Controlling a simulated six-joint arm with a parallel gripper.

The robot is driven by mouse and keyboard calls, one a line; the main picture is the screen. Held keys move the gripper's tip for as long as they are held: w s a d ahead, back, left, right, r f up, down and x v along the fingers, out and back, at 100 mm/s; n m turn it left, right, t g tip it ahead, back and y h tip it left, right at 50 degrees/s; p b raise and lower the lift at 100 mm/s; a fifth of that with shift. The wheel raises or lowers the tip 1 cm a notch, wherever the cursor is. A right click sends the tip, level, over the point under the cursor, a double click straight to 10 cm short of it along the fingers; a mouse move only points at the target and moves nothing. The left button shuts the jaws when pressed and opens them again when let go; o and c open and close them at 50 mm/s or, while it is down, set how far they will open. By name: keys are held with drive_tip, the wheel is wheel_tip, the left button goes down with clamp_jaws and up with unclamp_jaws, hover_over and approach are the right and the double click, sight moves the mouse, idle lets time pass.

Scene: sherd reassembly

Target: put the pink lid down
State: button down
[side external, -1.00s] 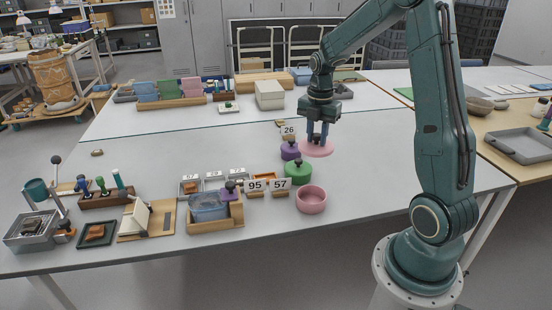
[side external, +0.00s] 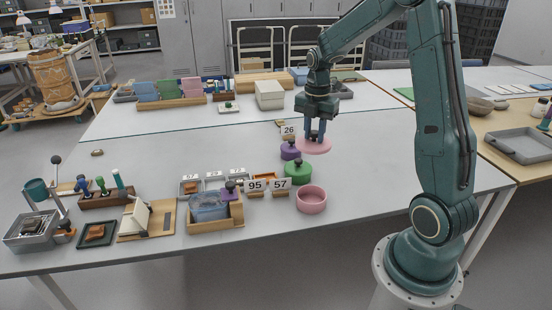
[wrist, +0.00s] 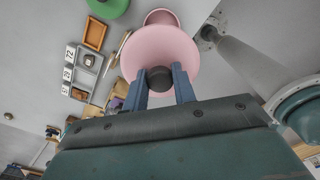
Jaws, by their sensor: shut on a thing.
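The pink lid (side external: 316,148) is a flat round disc with a dark knob, towards the back right of the near white table. My gripper (side external: 315,137) is above it with blue fingers closed on the knob. In the wrist view the lid (wrist: 150,50) fills the upper middle, and its dark knob (wrist: 160,79) sits between my two fingers. The lid looks about level, low over the table; I cannot tell whether it touches. The open pink pot (side external: 311,203) stands nearer the front edge, apart from the lid.
A green-lidded pot (side external: 298,173) and a purple-lidded pot (side external: 290,151) stand to the left of the lid, close by. Number cards 26 (side external: 289,131), 95 (side external: 255,185) and 57 (side external: 280,184) stand near them. The table right of the lid is clear.

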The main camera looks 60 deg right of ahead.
hover_over(274, 216)
wheel_tip(274, 216, down, 4)
drive_tip(key=shift+s+r, duration=0.1)
drive_tip(key=shift+r, duration=0.1)
drive_tip(key=shift+f, duration=0.15)
wheel_tip(274, 216, down, 16)
drive_tip(key=shift+r, duration=0.1)
idle(0.4)
drive_tip(key=shift+f, duration=1.95)
drive_tip(key=shift+f, duration=0.15)
drive_tip(key=c, duration=1.1)
unclamp_jaws()
drive_tip(key=shift+c, duration=0.2)
